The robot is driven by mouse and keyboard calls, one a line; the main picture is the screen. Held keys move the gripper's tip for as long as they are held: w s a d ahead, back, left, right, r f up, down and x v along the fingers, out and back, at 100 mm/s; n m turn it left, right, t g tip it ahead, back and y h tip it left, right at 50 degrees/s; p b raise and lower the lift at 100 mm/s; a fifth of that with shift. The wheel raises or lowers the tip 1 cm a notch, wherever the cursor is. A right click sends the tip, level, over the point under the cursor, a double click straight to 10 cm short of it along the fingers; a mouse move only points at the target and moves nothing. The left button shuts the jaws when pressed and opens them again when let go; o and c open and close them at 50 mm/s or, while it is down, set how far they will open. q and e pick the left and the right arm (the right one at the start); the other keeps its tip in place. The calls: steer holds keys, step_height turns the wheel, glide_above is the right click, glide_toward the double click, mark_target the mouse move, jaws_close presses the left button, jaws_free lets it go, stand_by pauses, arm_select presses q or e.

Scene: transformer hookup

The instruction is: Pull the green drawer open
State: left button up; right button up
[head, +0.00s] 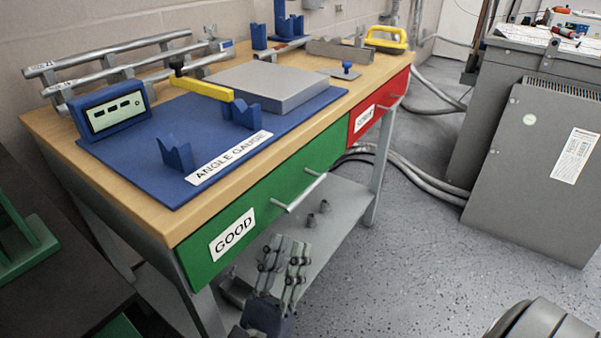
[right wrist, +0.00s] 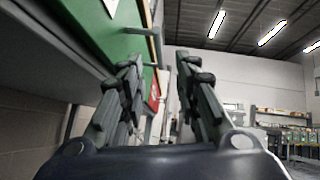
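The green drawer (head: 272,195) is in the front of the wooden-topped bench, its face flush under the tabletop, and it looks closed. It bears a white GOOD label (head: 232,234) and a grey bar handle (head: 300,193). My right gripper (head: 285,241) is open and empty, in front of the drawer and below the handle, apart from it in the picture. In the right wrist view, my gripper's two fingers (right wrist: 158,64) stand apart. The green drawer face (right wrist: 105,30) and a handle (right wrist: 142,31) show above and left of them. My left gripper is not in view.
A red drawer (head: 378,105) with its own handle is farther along the bench. A grey lower shelf (head: 335,205) lies beneath the drawers. A grey cabinet (head: 535,165) stands right, with cables on the floor.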

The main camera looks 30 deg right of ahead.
mark_target(303, 198)
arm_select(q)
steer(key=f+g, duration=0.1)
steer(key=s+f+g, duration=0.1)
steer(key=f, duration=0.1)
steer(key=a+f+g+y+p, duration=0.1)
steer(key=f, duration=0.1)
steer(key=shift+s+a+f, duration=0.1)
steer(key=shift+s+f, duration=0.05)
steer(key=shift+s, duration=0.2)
arm_select(e)
steer(key=x, duration=1.1)
steer(key=shift+w, duration=0.15)
jaws_close()
